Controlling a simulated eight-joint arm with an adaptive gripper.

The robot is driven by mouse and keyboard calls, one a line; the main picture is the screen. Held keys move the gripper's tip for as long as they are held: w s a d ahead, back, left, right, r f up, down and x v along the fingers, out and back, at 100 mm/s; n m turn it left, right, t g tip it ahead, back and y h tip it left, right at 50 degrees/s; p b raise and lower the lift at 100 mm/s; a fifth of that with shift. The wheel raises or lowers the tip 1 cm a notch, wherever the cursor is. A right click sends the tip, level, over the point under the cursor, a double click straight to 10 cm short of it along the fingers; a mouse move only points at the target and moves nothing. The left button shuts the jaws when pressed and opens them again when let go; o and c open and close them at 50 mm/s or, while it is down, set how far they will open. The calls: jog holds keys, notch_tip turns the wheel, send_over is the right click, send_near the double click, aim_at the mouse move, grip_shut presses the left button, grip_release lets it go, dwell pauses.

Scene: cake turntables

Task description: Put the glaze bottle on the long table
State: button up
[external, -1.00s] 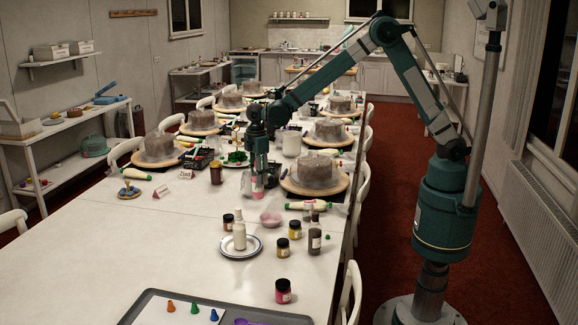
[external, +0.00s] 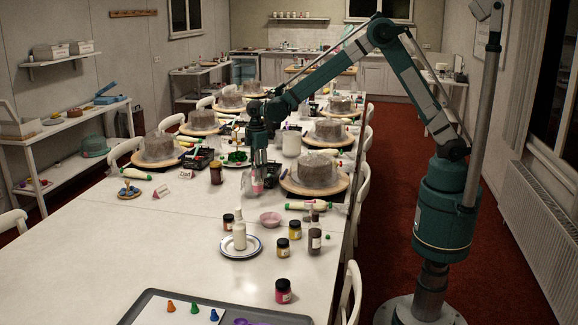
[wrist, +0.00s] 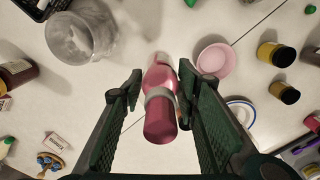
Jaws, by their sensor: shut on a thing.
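A pink bottle (wrist: 158,78) with a pale band and a darker pink end sits between the fingers of my gripper (wrist: 158,92) in the wrist view. In the external view, the bottle (external: 257,186) shows under my gripper (external: 258,167), over or on the long table (external: 130,235). The gripper is shut on it. I cannot tell whether its base touches the table. I take this bottle to be the glaze bottle; no label is readable.
A cake on a turntable (external: 316,172) stands close right of the gripper, and a brown jar (external: 216,173) stands to the left. The front left table is clear.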

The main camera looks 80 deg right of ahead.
aim_at(258, 191)
jog(key=shift+f, duration=3.1)
jog(key=shift+f, duration=0.1)
jog(key=shift+f+b, duration=0.45)
jog(key=shift+f, duration=1.35)
jog(key=shift+f, duration=0.1)
jog(key=o, duration=1)
jog(key=shift+o, duration=0.2)
notch_tip(258, 191, up, 12)
jog(key=p, duration=0.1)
